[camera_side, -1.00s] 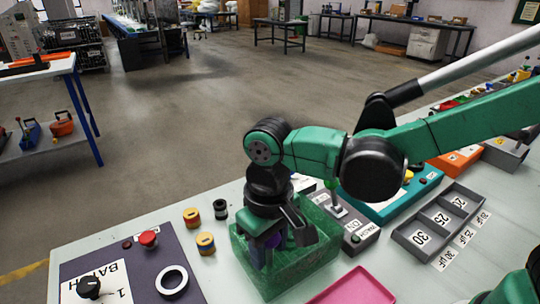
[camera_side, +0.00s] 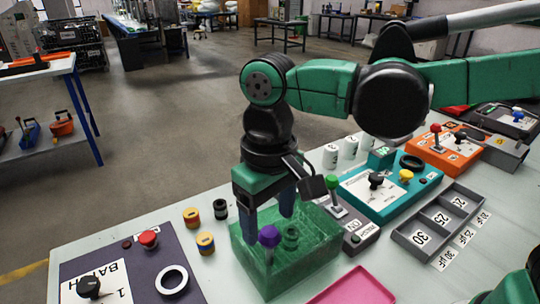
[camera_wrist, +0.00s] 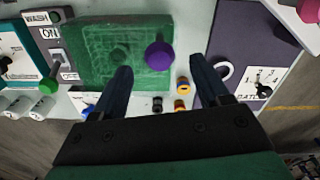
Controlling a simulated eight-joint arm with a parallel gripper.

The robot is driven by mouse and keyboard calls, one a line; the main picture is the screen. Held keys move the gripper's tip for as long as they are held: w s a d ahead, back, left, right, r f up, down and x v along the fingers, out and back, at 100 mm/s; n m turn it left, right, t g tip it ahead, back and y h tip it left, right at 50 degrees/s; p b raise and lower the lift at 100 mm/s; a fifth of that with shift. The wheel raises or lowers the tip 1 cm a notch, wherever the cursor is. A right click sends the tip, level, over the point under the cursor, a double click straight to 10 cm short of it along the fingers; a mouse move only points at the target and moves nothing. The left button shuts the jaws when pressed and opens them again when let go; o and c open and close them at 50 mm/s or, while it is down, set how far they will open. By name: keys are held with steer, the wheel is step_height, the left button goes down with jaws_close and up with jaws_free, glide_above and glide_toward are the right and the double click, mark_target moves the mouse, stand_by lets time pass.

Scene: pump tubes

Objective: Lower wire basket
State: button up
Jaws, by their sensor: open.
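A darker green round piece (camera_side: 291,232) sits inside the box. My gripper (camera_side: 268,216) is open and empty above the box, pointing down. Its two blue fingers are apart, with the knob below and between them.
A grey WASH switch box (camera_side: 352,226) with a green lever stands close right of the green box. Yellow and black spools (camera_side: 205,243) stand left. A purple BATCH panel (camera_side: 125,270) lies at far left, a pink tray (camera_side: 355,288) in front, a grey numbered tray (camera_side: 440,222) right.

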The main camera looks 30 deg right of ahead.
step_height(320, 180, up, 11)
steer(key=d+f+m+t, duration=0.2)
steer(key=d+t, duration=0.5)
steer(key=d, duration=1)
step_height(320, 180, down, 10)
steer(key=a+r+m+g+y, duration=0.2)
steer(key=a+r+m, duration=0.1)
steer(key=m, duration=1.1)
steer(key=a+r+m+g+y, duration=0.1)
steer(key=a+r+m+g, duration=0.2)
steer(key=m, duration=1)
steer(key=shift+t, duration=0.6)
steer(key=x, duration=1.2)
steer(key=shift+w+a, duration=0.25)
steer(key=shift+a, duration=0.15)
step_height(320, 180, up, 20)
steer(key=w+f, duration=0.4)
steer(key=w, duration=0.3)
steer(key=w+f, duration=0.4)
steer(key=w, duration=0.4)
steer(key=shift+w+d+f, duration=0.2)
steer(key=shift+w+d, duration=0.05)
steer(key=shift+d, duration=0.15)
